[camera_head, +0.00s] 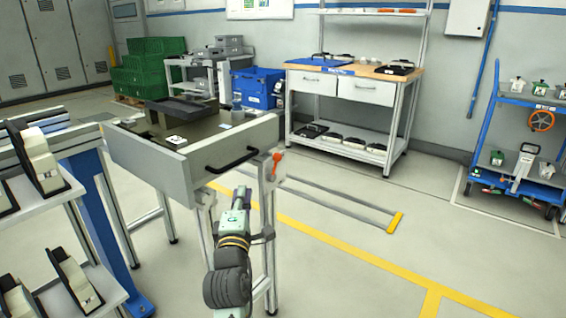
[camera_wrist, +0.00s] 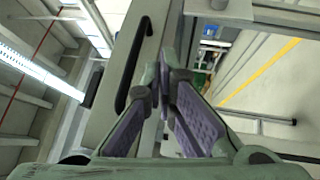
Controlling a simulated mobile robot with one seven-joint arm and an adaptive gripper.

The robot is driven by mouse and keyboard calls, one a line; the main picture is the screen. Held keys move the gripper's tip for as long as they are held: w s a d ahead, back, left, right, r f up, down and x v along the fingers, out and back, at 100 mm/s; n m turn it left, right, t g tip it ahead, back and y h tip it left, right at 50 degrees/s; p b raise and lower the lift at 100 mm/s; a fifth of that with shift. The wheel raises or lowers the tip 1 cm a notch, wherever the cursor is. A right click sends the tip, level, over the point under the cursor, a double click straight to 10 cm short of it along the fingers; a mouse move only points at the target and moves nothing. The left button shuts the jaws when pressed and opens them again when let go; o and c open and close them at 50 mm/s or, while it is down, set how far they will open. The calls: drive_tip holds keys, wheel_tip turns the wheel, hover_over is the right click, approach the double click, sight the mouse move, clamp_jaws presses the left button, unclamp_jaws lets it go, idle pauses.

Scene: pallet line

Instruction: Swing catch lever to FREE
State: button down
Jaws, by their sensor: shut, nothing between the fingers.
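The orange-red catch lever (camera_head: 276,163) sits on a small plate at the right front corner of the grey drawer unit, just right of the black drawer handle (camera_head: 236,160). It stands roughly upright, leaning a little. My gripper (camera_head: 242,192) is below and left of the lever, apart from it, in front of the drawer front (camera_head: 205,160). In the wrist view my gripper (camera_wrist: 172,75) is shut and empty, with purple finger pads, and the black handle (camera_wrist: 133,65) is left of the fingers. I cannot make out the lever in the wrist view.
A dark tray (camera_head: 180,108) lies on top of the drawer unit. White racks with black-and-white parts (camera_head: 40,160) stand at the left. A workbench (camera_head: 355,85) stands behind and a blue cart (camera_head: 520,140) at the right. The floor right of the drawer is mostly clear.

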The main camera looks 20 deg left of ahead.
sight(275, 168)
drive_tip(key=shift+w+d+f+h, duration=0.4)
drive_tip(key=shift+w+d+f, duration=0.35)
drive_tip(key=shift+w+f, duration=0.05)
drive_tip(key=shift+w+d+p+x, duration=0.1)
drive_tip(key=shift+d+p+x, duration=0.35)
drive_tip(key=shift+x, duration=1.7)
drive_tip(key=shift+w+d+p+x, duration=0.1)
drive_tip(key=shift+d+p+x, duration=0.3)
drive_tip(key=shift+x, duration=1.75)
drive_tip(key=shift+w+d+p+x, duration=0.1)
drive_tip(key=shift+d+p+x, duration=0.35)
drive_tip(key=shift+x, duration=1.7)
drive_tip(key=shift+r, duration=0.2)
